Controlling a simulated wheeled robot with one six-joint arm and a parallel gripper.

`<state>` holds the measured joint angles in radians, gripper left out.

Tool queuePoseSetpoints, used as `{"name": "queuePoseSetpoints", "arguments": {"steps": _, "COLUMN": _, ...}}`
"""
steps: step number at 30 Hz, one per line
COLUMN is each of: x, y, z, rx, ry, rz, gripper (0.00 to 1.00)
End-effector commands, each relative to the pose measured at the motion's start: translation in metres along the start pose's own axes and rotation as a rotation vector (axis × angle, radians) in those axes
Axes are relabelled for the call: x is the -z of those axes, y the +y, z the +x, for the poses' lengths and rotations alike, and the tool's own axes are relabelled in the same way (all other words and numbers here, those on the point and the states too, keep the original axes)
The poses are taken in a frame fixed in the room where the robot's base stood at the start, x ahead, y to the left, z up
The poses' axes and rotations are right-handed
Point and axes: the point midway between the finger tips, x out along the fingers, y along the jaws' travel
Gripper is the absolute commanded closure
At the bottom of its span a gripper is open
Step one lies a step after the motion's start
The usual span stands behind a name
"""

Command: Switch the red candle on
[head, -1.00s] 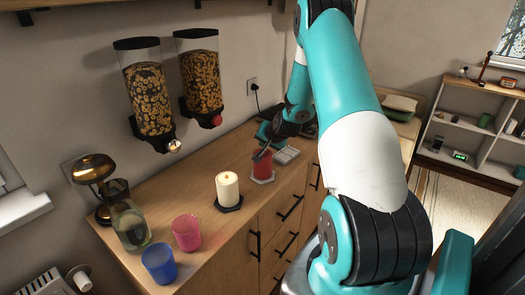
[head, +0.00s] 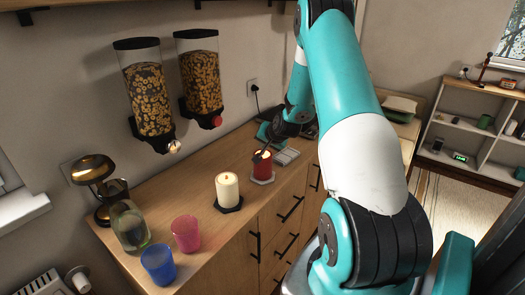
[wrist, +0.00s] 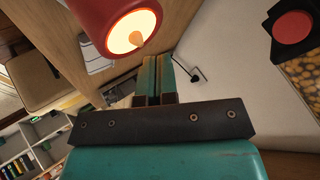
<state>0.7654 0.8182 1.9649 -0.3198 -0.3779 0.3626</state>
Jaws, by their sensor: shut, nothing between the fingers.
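The red candle (head: 262,168) stands upright on a small pale base on the wooden counter, and its top glows warm orange. In the wrist view the red candle (wrist: 105,12) fills the upper left, its top bright yellow around an orange flame shape. My gripper (wrist: 157,62) is shut and empty, its two teal fingers side by side just beside the candle top.
A lit cream candle (head: 228,188) on a dark base stands nearer on the counter (head: 205,170). Two cereal dispensers (head: 150,100) hang on the wall.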

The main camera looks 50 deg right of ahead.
Motion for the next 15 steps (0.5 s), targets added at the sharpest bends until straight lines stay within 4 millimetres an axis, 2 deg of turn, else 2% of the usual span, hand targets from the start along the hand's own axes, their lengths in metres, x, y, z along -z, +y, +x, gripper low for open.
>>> {"name": "queuePoseSetpoints", "arguments": {"steps": 9, "x": 0.001, "y": -0.001, "z": -0.002, "rx": 0.0, "ry": 0.0, "rz": 0.0, "gripper": 1.0}}
{"name": "queuePoseSetpoints", "arguments": {"steps": 15, "x": 0.01, "y": -0.01, "z": -0.014, "rx": 0.0, "ry": 0.001, "rz": -0.001, "gripper": 1.0}}
